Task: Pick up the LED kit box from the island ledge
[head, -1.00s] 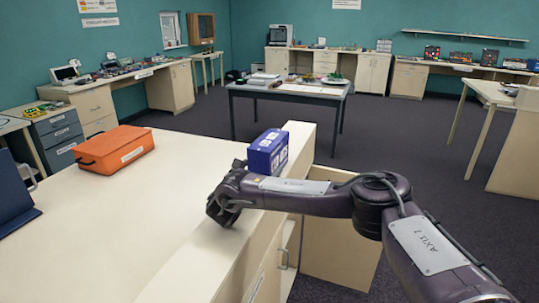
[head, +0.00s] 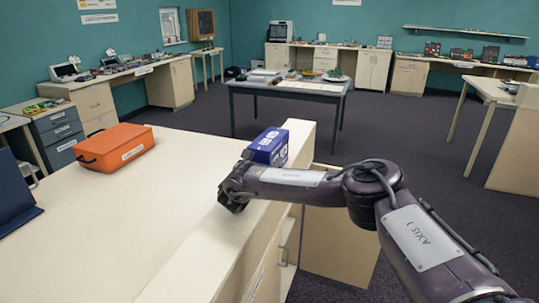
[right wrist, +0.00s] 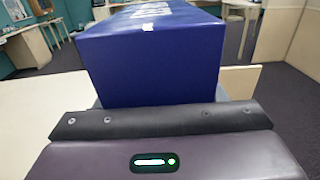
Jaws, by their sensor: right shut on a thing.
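The LED kit box (head: 269,148) is a blue box with white markings on the island ledge (head: 299,140) in the head view. In the right wrist view the blue box (right wrist: 152,55) fills the middle, right in front of the jaws. My right gripper (head: 248,157) is at the near end of the box and shut on it; my forearm and wrist partly hide the fingers. I cannot tell whether the box is clear of the ledge. My left gripper is in neither view.
An orange case (head: 115,147) lies on the island's pale top (head: 150,210) at the left, with a dark blue object (head: 14,192) beside it. A dark-framed table (head: 289,89) stands beyond the island. Carpeted floor is open to the right.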

